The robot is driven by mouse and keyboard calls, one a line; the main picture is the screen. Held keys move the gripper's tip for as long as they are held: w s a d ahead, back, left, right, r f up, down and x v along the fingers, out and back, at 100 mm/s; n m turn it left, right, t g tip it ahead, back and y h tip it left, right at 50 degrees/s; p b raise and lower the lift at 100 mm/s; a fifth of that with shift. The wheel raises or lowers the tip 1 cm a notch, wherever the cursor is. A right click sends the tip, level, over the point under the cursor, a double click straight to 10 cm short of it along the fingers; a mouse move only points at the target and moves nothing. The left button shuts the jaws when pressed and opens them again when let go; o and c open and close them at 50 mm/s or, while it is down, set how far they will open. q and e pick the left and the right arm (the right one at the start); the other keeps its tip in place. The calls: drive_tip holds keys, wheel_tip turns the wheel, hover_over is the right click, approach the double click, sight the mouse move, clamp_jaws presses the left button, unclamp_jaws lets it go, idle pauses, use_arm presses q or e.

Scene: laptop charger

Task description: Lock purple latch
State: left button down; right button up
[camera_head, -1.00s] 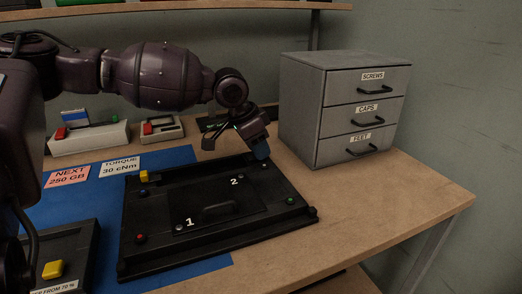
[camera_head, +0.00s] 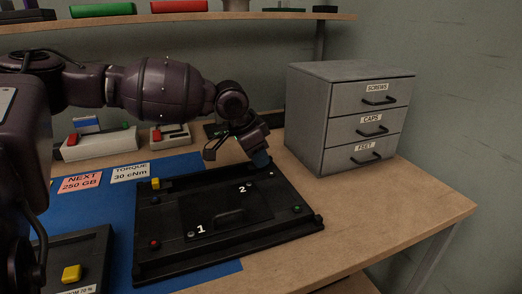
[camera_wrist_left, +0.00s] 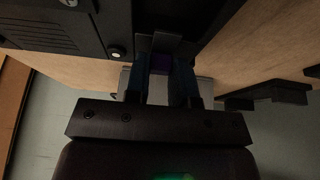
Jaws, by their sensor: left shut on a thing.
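The black device (camera_head: 168,215) lies flat on the blue mat, with a yellow latch (camera_head: 155,183), a red latch (camera_head: 154,244) and a green latch (camera_head: 296,209) at its corners. My left gripper (camera_head: 261,158) reaches down at its far right corner, hiding what is there in the head view. In the left wrist view a small purple latch (camera_wrist_left: 160,63) shows between the fingertips of my left gripper (camera_wrist_left: 160,78), which is shut on it. Whether the latch is locked cannot be told. My right gripper is not in view.
A grey drawer unit (camera_head: 345,115) stands right behind the device. The table front right is clear.

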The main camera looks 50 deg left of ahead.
use_arm(q)
drive_tip(key=shift+s+f, duration=0.1)
drive_tip(key=shift+f, duration=0.05)
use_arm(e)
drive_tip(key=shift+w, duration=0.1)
use_arm(q)
drive_tip(key=c, duration=1.3)
unclamp_jaws()
drive_tip(key=shift+o, duration=0.3)
drive_tip(key=shift+s+a, duration=0.1)
drive_tip(key=shift+s, duration=0.05)
drive_tip(key=shift+r, duration=0.55)
drive_tip(key=p+v, duration=0.5)
drive_tip(key=v, duration=0.4)
drive_tip(key=shift+s+r, duration=0.25)
drive_tip(key=shift+r, duration=0.05)
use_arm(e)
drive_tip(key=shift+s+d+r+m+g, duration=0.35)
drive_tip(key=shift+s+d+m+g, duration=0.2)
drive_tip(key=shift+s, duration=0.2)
use_arm(q)
drive_tip(key=shift+a, duration=0.1)
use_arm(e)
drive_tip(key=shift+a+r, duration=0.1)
